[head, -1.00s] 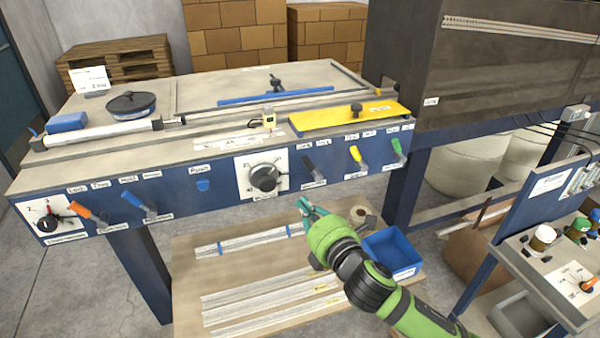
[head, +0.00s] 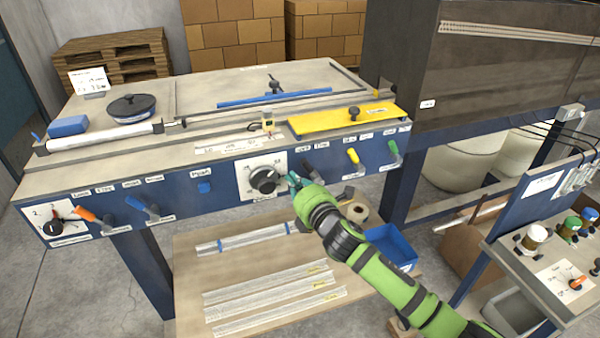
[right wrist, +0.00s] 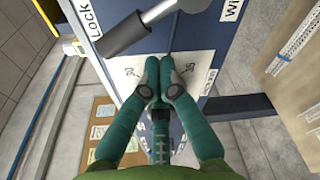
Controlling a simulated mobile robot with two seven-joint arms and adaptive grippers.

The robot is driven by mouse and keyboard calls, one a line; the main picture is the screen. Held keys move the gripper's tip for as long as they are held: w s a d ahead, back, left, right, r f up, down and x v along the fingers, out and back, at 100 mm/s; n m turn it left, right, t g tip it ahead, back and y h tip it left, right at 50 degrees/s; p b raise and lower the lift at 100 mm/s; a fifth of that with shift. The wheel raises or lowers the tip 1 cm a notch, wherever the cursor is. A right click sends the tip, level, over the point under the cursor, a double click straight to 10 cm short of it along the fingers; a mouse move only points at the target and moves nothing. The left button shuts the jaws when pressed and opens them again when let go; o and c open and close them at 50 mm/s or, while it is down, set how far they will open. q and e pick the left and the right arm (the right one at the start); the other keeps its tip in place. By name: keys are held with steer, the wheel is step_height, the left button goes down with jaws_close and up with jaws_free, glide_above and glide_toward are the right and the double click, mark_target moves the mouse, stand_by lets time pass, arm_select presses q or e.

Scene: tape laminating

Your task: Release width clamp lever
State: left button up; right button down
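The width clamp lever (right wrist: 128,38) has a grey-black handle and a metal shaft. It stands out from the blue front panel in the right wrist view, between a "LOCK" label and a label starting "Wi". In the head view my gripper largely hides it. My right gripper (right wrist: 161,65) has its teal fingertips together, with nothing seen between them. In the head view the right gripper (head: 292,181) is just right of the black dial (head: 264,179). My left gripper is not in view.
Orange (head: 92,216), blue (head: 142,207), yellow (head: 353,158) and green (head: 394,151) levers line the same panel. A blue bin (head: 390,247) and a tape roll (head: 357,212) sit on the lower shelf. A side control stand (head: 545,265) is at the right.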

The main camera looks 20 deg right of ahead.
mark_target(306, 167)
steer(key=shift+s+d+r, duration=0.2)
steer(key=shift+d, duration=0.2)
steer(key=shift+s+d+r, duration=0.15)
steer(key=shift+d+r, duration=0.05)
steer(key=shift+d, duration=0.2)
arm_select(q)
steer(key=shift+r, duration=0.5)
arm_select(e)
steer(key=shift+w+a, duration=0.1)
steer(key=shift+w, duration=0.05)
